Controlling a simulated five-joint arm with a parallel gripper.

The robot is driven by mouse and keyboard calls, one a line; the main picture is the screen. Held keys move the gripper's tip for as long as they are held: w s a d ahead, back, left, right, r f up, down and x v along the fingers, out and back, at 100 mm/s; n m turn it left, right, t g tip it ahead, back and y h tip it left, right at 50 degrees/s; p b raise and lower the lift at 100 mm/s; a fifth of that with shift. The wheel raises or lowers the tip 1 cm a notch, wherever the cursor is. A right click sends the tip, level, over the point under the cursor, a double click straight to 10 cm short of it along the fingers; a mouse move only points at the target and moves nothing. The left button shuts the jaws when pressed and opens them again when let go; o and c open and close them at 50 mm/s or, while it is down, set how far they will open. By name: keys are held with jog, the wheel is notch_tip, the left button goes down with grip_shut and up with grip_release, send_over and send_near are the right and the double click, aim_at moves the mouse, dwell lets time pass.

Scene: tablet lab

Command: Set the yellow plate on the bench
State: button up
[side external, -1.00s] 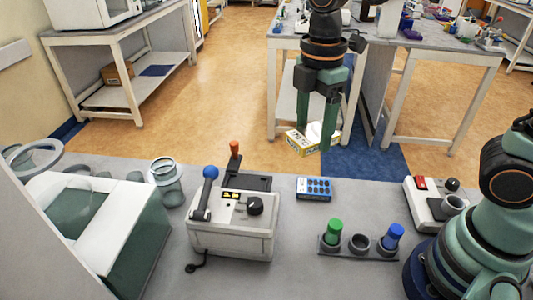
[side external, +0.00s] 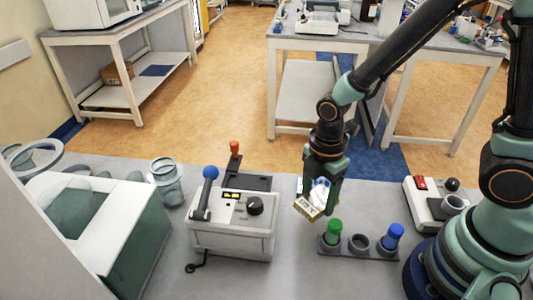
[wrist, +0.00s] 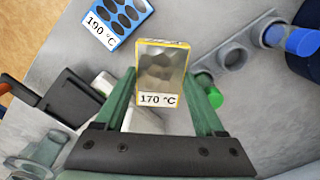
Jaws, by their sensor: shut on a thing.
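The yellow plate (wrist: 162,70) is a small yellow-rimmed block with a grey dimpled face and a white label reading 170 °C. My gripper (wrist: 165,100) is shut on it, a green finger on each side. In the side external view my gripper (side external: 322,200) points down and holds the yellow plate (side external: 309,206), tilted, over the grey bench (side external: 300,270), left of the green-capped tube. The gap between plate and bench is hard to judge.
A blue plate marked 190 °C (wrist: 115,18) lies near the held plate. A rack with green (side external: 333,228) and blue (side external: 394,232) caps stands to the right. A control box with a blue-knobbed lever (side external: 232,235) stands left. Bench in front is clear.

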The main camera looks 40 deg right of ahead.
aim_at(315, 210)
jog(key=shift+f, duration=2.4)
jog(key=o, duration=1.1)
jog(key=shift+f, duration=0.15)
jog(key=shift+c, duration=0.2)
